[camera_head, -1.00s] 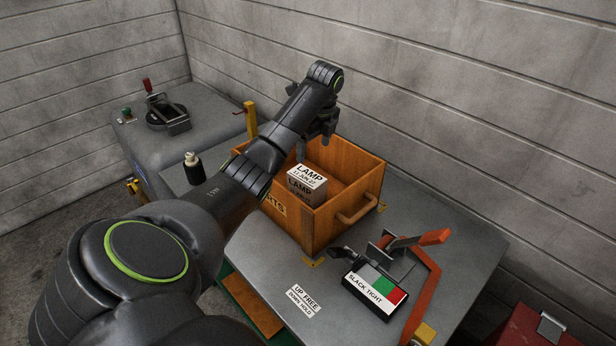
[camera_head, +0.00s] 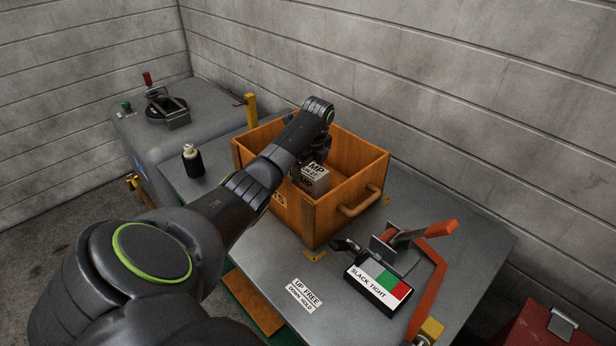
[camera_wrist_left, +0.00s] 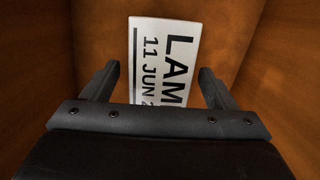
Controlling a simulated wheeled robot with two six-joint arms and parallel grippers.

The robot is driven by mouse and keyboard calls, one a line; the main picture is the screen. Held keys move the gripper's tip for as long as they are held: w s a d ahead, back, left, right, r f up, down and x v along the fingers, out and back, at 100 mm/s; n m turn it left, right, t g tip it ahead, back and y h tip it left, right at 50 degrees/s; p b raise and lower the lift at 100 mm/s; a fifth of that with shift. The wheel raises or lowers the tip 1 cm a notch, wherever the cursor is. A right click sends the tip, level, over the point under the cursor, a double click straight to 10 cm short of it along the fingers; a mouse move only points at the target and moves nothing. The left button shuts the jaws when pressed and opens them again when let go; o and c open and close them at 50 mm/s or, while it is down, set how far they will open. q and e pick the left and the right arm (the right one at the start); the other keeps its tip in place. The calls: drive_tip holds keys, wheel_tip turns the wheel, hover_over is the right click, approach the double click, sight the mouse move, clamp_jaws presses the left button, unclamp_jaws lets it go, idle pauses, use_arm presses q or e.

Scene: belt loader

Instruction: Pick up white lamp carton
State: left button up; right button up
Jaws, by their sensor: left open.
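The white lamp carton (camera_head: 313,180) stands inside the orange wooden box in the head view, with part of its label hidden behind my left arm. In the left wrist view the carton's labelled top (camera_wrist_left: 163,62) reads "LAM" and "11 JUN". My left gripper (camera_wrist_left: 158,80) is open, with one finger on each side of the label in that view; I cannot tell how far above the carton the fingertips are. In the head view the left gripper (camera_head: 322,150) is over the box, at the carton's far side. My right gripper is not in view.
The wooden box (camera_head: 352,190) has high walls and a handle. It sits on a grey metal table (camera_head: 250,250). A slack/tight lever unit (camera_head: 385,280) stands at the right, a dark bottle (camera_head: 192,165) at the left. A concrete wall is behind.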

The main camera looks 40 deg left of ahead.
use_arm(q)
drive_tip(key=f, duration=0.2)
drive_tip(key=shift+a+f, duration=0.3)
drive_tip(key=shift+f, duration=0.05)
drive_tip(key=c, duration=1.1)
drive_tip(key=shift+r, duration=0.1)
drive_tip(key=shift+c, duration=0.2)
